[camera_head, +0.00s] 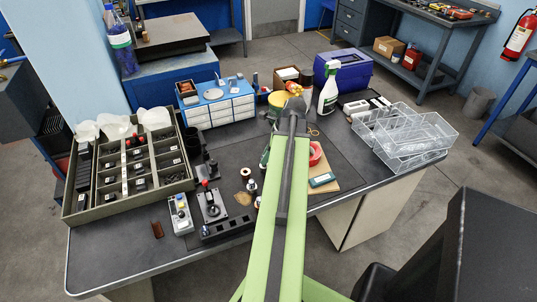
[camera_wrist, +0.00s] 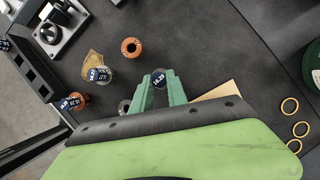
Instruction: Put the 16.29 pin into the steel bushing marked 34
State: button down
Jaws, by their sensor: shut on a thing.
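In the wrist view my gripper (camera_wrist: 158,92) has its two green fingers shut on a dark-topped pin (camera_wrist: 158,79) whose label seems to read 16.29. The pin is seen end-on, so its height over the bench is hard to judge. A grey ring-shaped piece (camera_wrist: 124,107), perhaps the steel bushing, lies just left of the fingers and is partly hidden. I cannot read a 34 on it. A copper-coloured bushing (camera_wrist: 131,47) stands apart, up and left of the fingers. In the head view my arm hides the gripper tip and pin.
Left of the gripper are a labelled pin (camera_wrist: 98,74) by a tan rag (camera_wrist: 95,60), another labelled copper piece (camera_wrist: 76,100) and a black slotted block (camera_wrist: 35,70). Gold rings (camera_wrist: 290,105) lie at right. Dark mat above the gripper is clear. A divided tray (camera_head: 186,184) stands at left.

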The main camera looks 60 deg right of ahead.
jog(key=shift+f+b, duration=0.75)
jog(key=shift+f, duration=0.1)
jog(key=c, duration=1.2)
grip_release()
jog(key=shift+c, duration=0.2)
jog(key=shift+r, duration=0.15)
jog(key=p+v, duration=1.6)
jog(key=v, duration=0.1)
